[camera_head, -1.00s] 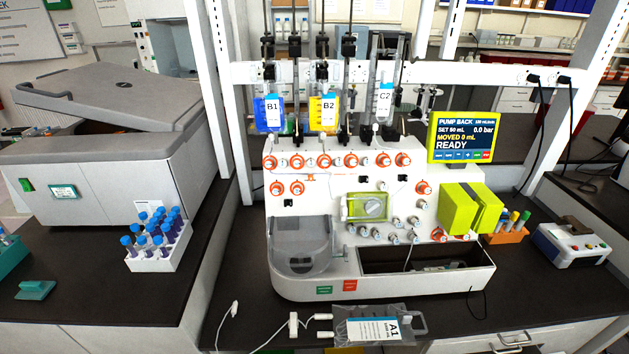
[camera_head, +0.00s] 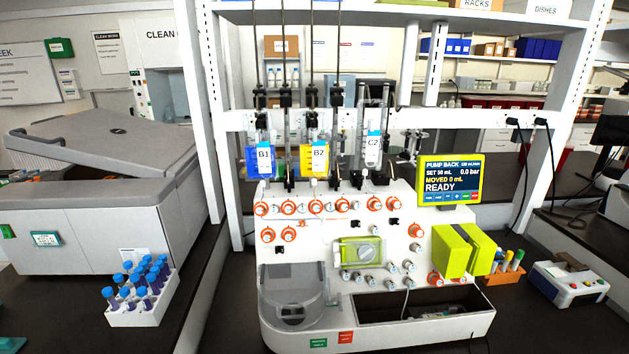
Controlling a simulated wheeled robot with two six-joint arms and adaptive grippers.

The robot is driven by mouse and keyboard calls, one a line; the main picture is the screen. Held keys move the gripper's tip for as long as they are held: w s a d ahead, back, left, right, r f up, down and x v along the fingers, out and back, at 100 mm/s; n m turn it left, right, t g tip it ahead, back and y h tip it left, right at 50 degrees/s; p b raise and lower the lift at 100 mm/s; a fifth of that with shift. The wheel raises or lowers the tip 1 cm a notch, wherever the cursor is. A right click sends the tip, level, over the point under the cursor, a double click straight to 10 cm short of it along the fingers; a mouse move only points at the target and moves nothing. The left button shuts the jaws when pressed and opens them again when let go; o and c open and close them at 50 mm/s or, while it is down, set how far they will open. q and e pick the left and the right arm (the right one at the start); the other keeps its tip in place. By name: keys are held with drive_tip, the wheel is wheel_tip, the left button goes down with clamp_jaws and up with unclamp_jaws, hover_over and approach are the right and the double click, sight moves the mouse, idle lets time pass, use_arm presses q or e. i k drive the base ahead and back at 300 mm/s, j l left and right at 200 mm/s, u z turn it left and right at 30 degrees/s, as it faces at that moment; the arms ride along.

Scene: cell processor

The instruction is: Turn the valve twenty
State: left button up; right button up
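The white cell processor (camera_head: 330,262) stands on the dark bench in the middle of the head view. Its sloped front carries a row of several orange-ringed valves, one of them the upper-left valve (camera_head: 262,208). Two more sit below, including the lower-left valve (camera_head: 268,235). Others are at the right, such as the right valve (camera_head: 416,230) and the low right valve (camera_head: 435,279). Small grey-white knobs (camera_head: 391,267) lie around the green-framed pump (camera_head: 361,252). Number labels are too small to read, so I cannot tell which valve is twenty. Neither gripper is in view.
Bags B1 (camera_head: 263,160), B2 (camera_head: 314,157) and C2 (camera_head: 373,150) hang above the processor. The screen (camera_head: 450,180) reads READY. A blue-capped tube rack (camera_head: 138,313) and a grey machine (camera_head: 95,225) stand left. A marker rack (camera_head: 506,272) and small device (camera_head: 567,283) stand right.

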sight(410, 283)
drive_tip(key=l, duration=0.6)
drive_tip(key=k+l, duration=0.15)
drive_tip(key=l, duration=1.1)
drive_tip(key=k+u, duration=0.05)
